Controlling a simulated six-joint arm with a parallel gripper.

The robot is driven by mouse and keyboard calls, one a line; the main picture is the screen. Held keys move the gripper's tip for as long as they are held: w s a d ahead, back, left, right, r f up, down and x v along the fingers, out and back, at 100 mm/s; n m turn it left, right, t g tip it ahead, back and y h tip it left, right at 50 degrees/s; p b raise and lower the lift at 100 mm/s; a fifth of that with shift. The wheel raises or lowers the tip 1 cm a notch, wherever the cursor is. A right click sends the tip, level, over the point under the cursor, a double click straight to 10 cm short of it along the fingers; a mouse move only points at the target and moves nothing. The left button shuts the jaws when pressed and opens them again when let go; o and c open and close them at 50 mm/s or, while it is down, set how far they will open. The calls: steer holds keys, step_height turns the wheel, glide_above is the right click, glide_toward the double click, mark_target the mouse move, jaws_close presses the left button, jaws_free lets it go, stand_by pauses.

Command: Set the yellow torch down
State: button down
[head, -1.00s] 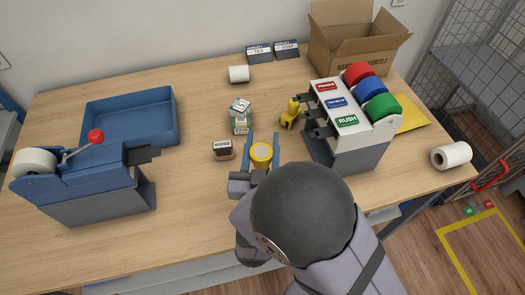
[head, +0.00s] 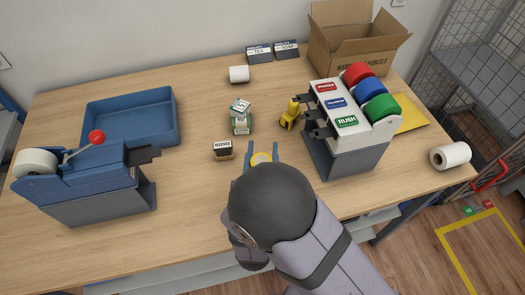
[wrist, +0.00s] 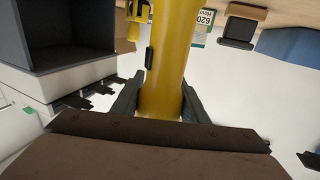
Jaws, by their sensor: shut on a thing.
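The yellow torch (head: 261,158) is between the blue fingers of my gripper (head: 263,153), in front of the small stamp block on the counter. My arm hides most of it in the head view. In the wrist view the torch (wrist: 171,55) is a long yellow cylinder with a dark switch on its side. The dark fingers of my gripper (wrist: 160,100) are shut on it from both sides. I cannot tell whether its lower end touches the counter (head: 200,195).
A stamp block (head: 223,150), a small green-and-white box (head: 241,123) and a small yellow object (head: 290,114) stand behind the torch. A label dispenser (head: 345,155) is at right. A tape dispenser (head: 95,190) and blue tray (head: 130,132) are at left.

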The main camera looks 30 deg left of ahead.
steer(key=shift+f, duration=0.15)
steer(key=c, duration=1)
jaws_free()
steer(key=shift+c, duration=0.2)
steer(key=b+v, duration=0.3)
steer(key=v, duration=0.9)
